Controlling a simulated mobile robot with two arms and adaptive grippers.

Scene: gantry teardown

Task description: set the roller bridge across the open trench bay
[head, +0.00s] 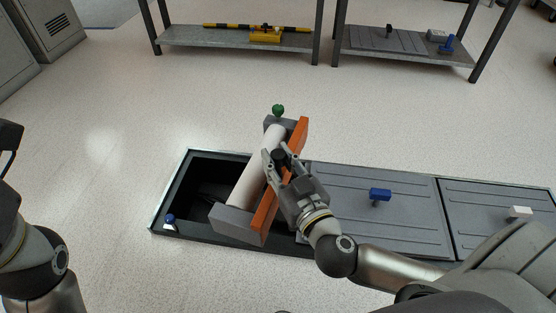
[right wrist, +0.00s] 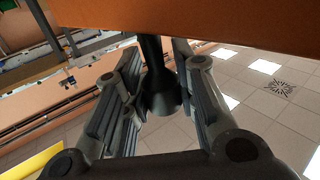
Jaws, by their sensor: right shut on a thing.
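The roller bridge (head: 256,165) has a white roller, grey end blocks, an orange side bar and a green knob at its far end. It is over the right part of the open trench bay (head: 190,186), running from beyond the far rim towards the near rim, slanted in the picture. Whether it touches the rims I cannot tell. My right gripper (head: 279,161) is shut on the bridge's dark handle, which shows between the fingers in the right wrist view (right wrist: 157,85). The left gripper (head: 9,142) is partly in view at the left edge; its jaws are unclear.
Grey cover plates (head: 410,205) lie right of the bay, with a blue handle (head: 380,195) and a white handle (head: 519,213). A small blue-topped peg (head: 170,220) stands at the bay's near left corner. Shelves (head: 230,38) stand behind; the floor between is clear.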

